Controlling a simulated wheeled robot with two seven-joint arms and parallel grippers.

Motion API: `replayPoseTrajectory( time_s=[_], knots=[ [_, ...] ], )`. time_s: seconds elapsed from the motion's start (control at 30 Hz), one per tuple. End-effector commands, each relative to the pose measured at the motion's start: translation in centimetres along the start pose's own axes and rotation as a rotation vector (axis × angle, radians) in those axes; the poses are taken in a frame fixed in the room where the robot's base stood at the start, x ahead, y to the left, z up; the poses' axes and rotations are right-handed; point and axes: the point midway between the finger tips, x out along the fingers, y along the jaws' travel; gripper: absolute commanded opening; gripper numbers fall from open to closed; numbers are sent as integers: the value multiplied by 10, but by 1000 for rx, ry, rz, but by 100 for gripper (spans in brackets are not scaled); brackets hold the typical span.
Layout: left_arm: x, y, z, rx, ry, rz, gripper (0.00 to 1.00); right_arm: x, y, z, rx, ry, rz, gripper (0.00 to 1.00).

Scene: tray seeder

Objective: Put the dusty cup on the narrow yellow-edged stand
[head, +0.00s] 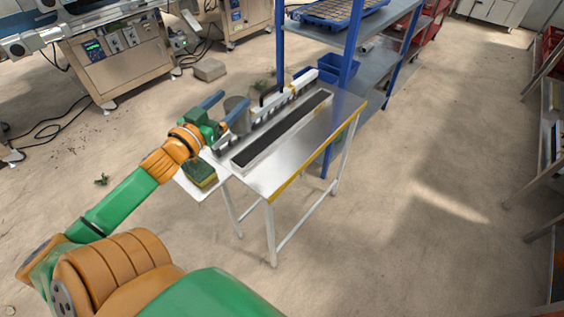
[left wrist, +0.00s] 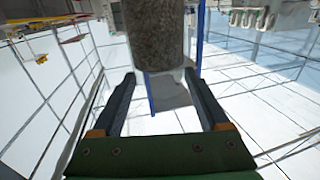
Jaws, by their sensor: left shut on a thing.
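The dusty cup (head: 236,103) is a grey cylinder at the left end of the narrow stand in the head view. In the left wrist view the cup (left wrist: 155,35) shows a mottled grey-brown side. My left gripper (head: 226,107) is shut on the cup, with a blue finger on each side of it. In the left wrist view the fingers (left wrist: 159,76) reach to the cup's sides. The narrow yellow-edged stand (head: 283,168) has a shiny metal top and pale legs. I cannot tell whether the cup is above its top or beyond its edge. My right gripper is out of view.
A long dark-filled trough (head: 245,162) and a toothed bar (head: 262,123) take up much of the stand's top. A blue shelf rack (head: 348,45) stands behind. The front strip of the top is clear.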

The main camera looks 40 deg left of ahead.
Motion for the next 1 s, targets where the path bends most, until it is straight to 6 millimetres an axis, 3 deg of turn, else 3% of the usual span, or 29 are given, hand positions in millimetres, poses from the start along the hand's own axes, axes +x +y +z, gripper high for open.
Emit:
replayPoseTrajectory(
  time_s=[0.1,0.17,0.27,0.47,0.5,0.6,0.8,0.9,1.0],
  knots=[
    [1,-22,12,-5,3,-85,0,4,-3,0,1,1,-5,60],
    [2,-23,17,-5,2,-102,0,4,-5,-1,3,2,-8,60],
    [8,-2,26,-7,7,-103,0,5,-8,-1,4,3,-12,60],
    [24,64,55,-9,5,-102,0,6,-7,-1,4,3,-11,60],
    [26,71,72,-8,1,-105,0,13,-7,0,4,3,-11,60],
    [30,90,95,-5,2,-103,0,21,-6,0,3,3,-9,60],
    [35,111,120,-2,2,-102,0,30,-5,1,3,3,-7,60],
    [35,110,141,1,0,-102,0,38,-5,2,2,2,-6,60],
    [34,109,147,2,1,-101,0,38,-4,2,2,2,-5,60]
  ],
)
